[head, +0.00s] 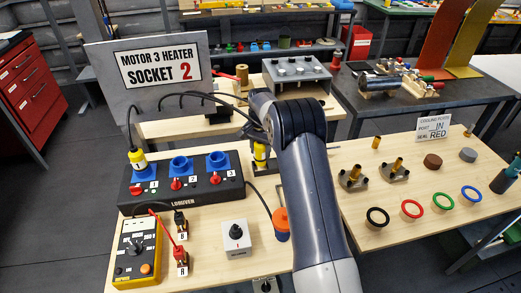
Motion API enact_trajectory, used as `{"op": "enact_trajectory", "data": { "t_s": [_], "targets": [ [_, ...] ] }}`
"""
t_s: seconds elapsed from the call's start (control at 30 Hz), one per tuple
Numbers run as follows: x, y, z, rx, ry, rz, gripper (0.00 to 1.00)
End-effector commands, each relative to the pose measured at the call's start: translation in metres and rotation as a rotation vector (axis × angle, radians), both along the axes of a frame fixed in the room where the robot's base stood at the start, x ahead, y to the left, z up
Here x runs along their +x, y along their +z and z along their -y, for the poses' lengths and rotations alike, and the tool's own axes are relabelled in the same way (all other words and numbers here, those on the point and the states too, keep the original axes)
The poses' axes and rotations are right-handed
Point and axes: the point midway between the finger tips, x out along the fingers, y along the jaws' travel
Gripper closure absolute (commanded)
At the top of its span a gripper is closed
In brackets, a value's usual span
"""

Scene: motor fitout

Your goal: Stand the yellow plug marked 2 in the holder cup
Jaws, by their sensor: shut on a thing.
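A yellow plug (260,153) with dark bands shows just left of my forearm, behind the black socket box. Its number cannot be read. My gripper (259,143) is mostly hidden by my own arm; the little that shows is shut on this yellow plug, with a black cable curving to it from the left. An orange-and-blue round piece (281,224) stands on the table beside my forearm; I cannot tell whether it is the holder cup. Another yellow plug (137,160), marked 1, stands in the left socket of the box.
The black box (180,192) has two open blue sockets (181,166). In front are a yellow meter (137,250) with leads and a grey switch box (237,238). A "SOCKET 2" sign (155,73) stands behind. Coloured rings and fittings lie on the right table (440,175).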

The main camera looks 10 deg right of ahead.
Motion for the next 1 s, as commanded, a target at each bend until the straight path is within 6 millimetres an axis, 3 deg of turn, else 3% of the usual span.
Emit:
{"op": "enact_trajectory", "data": {
  "t_s": [1.0],
  "targets": [
    [0.0,-0.01,0.0,0.0,0.0,0.0,0.88]
  ]
}}
